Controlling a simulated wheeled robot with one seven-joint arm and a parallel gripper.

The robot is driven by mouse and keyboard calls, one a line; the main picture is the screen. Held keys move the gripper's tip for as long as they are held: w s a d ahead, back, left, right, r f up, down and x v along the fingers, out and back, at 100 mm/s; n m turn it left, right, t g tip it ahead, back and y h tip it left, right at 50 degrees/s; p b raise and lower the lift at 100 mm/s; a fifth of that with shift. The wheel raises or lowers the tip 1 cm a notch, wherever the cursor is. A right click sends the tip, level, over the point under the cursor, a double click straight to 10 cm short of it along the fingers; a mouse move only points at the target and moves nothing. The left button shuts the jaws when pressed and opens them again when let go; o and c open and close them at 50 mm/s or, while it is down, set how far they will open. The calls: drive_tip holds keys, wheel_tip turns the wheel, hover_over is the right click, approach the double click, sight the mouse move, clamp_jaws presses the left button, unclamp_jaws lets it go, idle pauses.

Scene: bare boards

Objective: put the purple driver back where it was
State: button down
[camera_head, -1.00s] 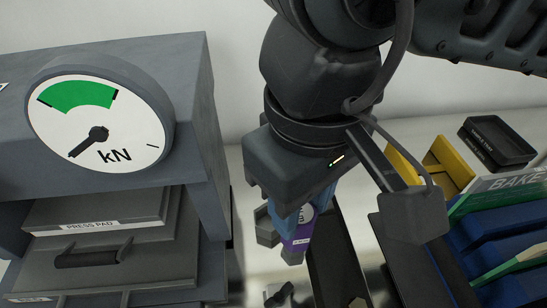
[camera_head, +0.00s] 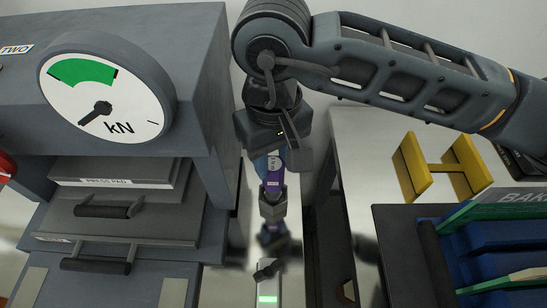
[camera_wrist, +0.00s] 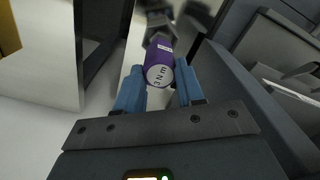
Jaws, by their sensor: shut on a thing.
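My gripper (camera_head: 268,168) is shut on the purple driver (camera_head: 274,184), between its blue fingers. The driver hangs roughly upright, with a dark grey lower end. In the wrist view, the purple driver (camera_wrist: 159,68) shows a pale end marked "3 N m", with a blue finger of my gripper (camera_wrist: 158,88) on each side. Below the driver in the head view is a grey stand (camera_head: 268,285) with a lit green strip and a dark upper part. I cannot tell whether the driver touches it.
A grey press (camera_head: 200,80) with a kN dial (camera_head: 105,98) stands close on the left, its drawers (camera_head: 110,225) facing out. A yellow rack (camera_head: 440,170) and a dark bin (camera_head: 400,235) of blue and green things are on the right. A narrow pale strip lies between.

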drive_tip(key=shift+f, duration=0.95)
drive_tip(key=c, duration=0.7)
unclamp_jaws()
drive_tip(key=shift+r, duration=0.1)
drive_tip(key=shift+r, duration=0.25)
wheel_tip(320, 180, up, 12)
drive_tip(key=shift+b, duration=0.35)
drive_tip(key=shift+f, duration=0.15)
